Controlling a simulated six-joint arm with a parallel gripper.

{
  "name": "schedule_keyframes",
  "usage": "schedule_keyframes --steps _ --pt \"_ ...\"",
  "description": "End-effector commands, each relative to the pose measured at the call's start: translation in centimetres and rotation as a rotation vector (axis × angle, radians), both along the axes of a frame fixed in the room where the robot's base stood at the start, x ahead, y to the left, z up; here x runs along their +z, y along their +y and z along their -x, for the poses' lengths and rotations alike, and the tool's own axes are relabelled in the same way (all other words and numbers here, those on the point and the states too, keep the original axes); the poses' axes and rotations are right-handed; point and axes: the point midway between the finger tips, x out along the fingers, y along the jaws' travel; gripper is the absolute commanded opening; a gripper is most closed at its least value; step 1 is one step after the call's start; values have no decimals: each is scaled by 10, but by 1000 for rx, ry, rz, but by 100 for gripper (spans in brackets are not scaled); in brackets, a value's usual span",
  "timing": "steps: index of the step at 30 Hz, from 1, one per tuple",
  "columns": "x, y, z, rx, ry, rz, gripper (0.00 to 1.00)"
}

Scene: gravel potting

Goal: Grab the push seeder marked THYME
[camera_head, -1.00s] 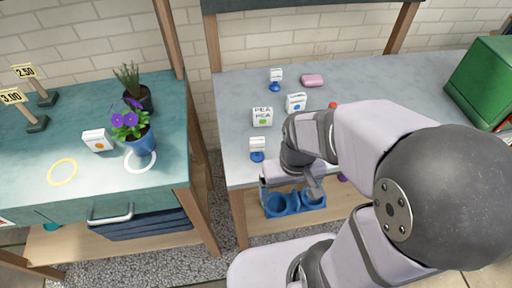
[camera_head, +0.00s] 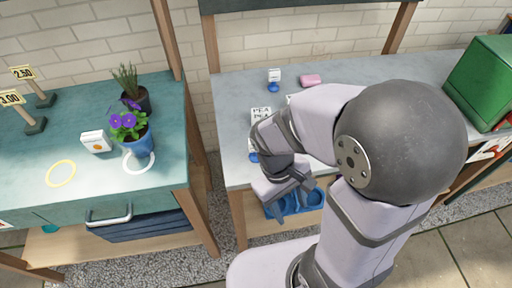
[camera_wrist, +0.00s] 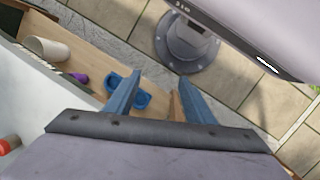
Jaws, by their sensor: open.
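I cannot read THYME on anything. A small blue item with a white card (camera_head: 274,78) stands near the back of the grey bench; its writing is too small to tell. Another blue piece (camera_head: 254,157) shows at the bench's front left, mostly hidden behind my arm. Whether either is the push seeder I cannot tell. My gripper (camera_head: 300,186) is at the front edge of the grey bench, above the lower shelf. In the wrist view my gripper (camera_wrist: 160,88) is open, its two blue fingers apart with nothing between them.
A white PEA packet (camera_head: 261,114) and a pink bar (camera_head: 310,80) are on the grey bench (camera_head: 235,88). A blue holder (camera_head: 285,207) sits on the lower shelf. The wrist view shows a beige pot (camera_wrist: 48,48) and a purple object (camera_wrist: 80,78). A green box (camera_head: 480,80) stands right.

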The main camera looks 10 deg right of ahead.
Motion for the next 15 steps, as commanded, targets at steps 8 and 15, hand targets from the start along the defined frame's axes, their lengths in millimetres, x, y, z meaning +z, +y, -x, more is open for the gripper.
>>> schedule_keyframes --steps 8,15 --pt "1 -16 -13 707 306 444 49" --pt "20 24 -75 1241 386 915 49"
